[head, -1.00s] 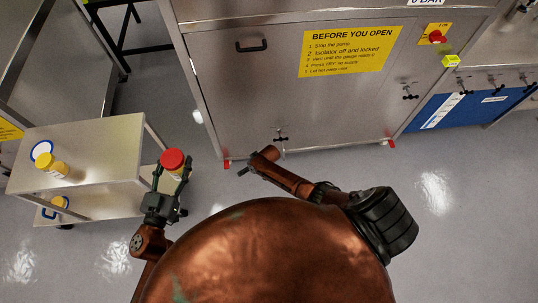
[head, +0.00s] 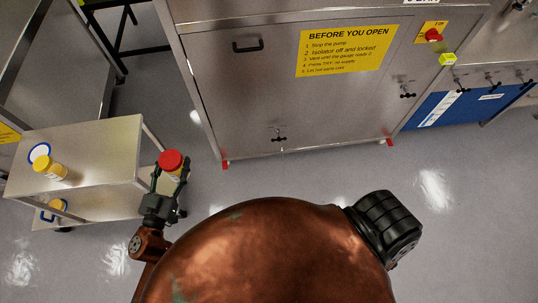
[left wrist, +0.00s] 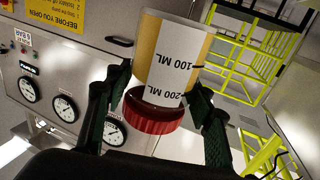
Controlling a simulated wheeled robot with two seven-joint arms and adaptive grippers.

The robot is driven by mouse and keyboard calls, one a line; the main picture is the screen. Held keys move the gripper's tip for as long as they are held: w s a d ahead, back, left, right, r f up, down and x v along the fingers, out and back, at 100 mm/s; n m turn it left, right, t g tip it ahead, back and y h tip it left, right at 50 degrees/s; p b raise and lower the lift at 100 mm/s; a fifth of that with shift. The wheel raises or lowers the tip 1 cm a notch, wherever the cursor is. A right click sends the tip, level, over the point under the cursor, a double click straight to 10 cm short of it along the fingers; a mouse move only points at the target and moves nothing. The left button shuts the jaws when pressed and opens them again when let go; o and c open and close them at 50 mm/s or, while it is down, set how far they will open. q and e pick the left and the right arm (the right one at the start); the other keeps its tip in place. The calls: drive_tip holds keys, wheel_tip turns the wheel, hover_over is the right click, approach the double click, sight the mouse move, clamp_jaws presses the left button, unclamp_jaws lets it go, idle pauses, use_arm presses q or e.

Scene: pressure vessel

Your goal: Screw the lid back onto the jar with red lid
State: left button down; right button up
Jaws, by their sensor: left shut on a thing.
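The red lid (head: 171,160) shows at the top of the jar, in front of my left gripper (head: 166,180) in the head view. My left gripper is shut on the jar, with a dark finger on each side of it. In the left wrist view the jar (left wrist: 172,58) has a yellowish body and a white label marked 100 ML and 200 ML. The red lid (left wrist: 152,112) is at its lower end in that picture. I cannot tell whether the lid is threaded tight. My right gripper is out of view.
A steel cabinet (head: 255,95) with a yellow sign (head: 348,50) stands ahead. Floor between is clear.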

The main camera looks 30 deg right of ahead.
use_arm(q)
drive_tip(key=s+a+r+n+t+y, duration=0.1)
drive_tip(key=a+n+y, duration=0.3)
drive_tip(key=a, duration=0.4)
drive_tip(key=s+a+r+n+t+y, duration=0.1)
drive_tip(key=a+r+n+t+y, duration=0.2)
drive_tip(key=a+y, duration=0.4)
drive_tip(key=shift+s+a+r+n+y, duration=0.15)
drive_tip(key=shift+a+r+n+y, duration=0.2)
drive_tip(key=shift+n, duration=0.15)
drive_tip(key=shift+f, duration=0.1)
